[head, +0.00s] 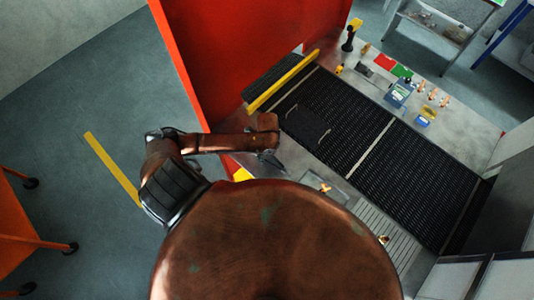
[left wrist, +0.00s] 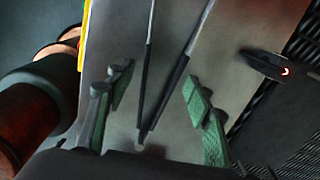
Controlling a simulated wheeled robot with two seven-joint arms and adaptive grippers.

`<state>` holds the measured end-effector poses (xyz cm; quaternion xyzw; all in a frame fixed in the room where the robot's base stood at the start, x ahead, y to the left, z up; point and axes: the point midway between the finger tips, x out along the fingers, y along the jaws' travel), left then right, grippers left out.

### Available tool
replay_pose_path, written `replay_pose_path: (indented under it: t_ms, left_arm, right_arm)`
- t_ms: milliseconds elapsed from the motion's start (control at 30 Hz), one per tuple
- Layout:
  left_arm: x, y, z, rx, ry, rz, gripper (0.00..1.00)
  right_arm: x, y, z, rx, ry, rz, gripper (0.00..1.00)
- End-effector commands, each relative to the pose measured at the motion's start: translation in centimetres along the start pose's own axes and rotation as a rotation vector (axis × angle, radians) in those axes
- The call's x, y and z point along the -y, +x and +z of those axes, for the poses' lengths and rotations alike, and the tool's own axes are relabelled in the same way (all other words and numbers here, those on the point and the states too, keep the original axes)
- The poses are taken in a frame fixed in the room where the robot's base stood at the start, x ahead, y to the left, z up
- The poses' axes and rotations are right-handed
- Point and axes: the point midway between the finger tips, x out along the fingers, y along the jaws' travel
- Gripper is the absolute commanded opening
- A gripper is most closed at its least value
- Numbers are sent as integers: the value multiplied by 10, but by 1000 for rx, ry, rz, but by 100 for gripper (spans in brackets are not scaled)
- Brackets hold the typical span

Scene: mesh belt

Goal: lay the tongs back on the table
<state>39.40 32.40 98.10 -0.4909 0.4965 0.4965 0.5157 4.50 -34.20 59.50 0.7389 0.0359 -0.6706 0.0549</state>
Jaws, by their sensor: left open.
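The tongs (left wrist: 178,75) show in the left wrist view as two thin metal arms with dark grips, meeting at the bottom near my palm. They are over the grey metal table (left wrist: 222,45) and appear to lie on it, though contact is hard to confirm. My left gripper (left wrist: 156,84) is open, its green-padded fingers apart on either side of the tongs with a gap to each. In the head view my left gripper (head: 268,157) is low at the table's near left edge; the tongs cannot be made out there. My right gripper is not in view.
A black mesh belt (head: 405,165) runs along the table, with a dark flat piece (head: 305,124) on it. A red panel (head: 235,50) stands left. Small items, including a blue device (head: 399,92), line the far side.

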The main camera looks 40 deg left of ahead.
Motion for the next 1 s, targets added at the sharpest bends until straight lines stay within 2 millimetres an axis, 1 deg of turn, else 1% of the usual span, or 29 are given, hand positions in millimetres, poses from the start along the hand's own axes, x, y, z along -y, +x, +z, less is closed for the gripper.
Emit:
replay_pose_path:
  t_ms: [67,167,267,400,600,700,800,1000]
  left_arm:
    - [1,-4,0,1,0,-2,48]
    - [2,-17,0,0,1,-5,48]
    - [2,-36,1,1,2,-7,48]
    - [1,-67,0,0,2,-5,48]
    - [0,-102,1,2,1,-4,48]
    - [0,-113,0,0,1,-4,48]
    - [0,-119,0,0,0,-3,48]
    - [-1,-120,0,0,0,-1,48]
  right_arm:
    - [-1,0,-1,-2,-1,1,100]
    - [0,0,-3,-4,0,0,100]
    - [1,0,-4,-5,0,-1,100]
    - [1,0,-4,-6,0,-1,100]
    - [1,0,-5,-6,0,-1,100]
    - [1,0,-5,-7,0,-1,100]
    - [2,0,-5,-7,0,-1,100]
    - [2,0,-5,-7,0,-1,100]
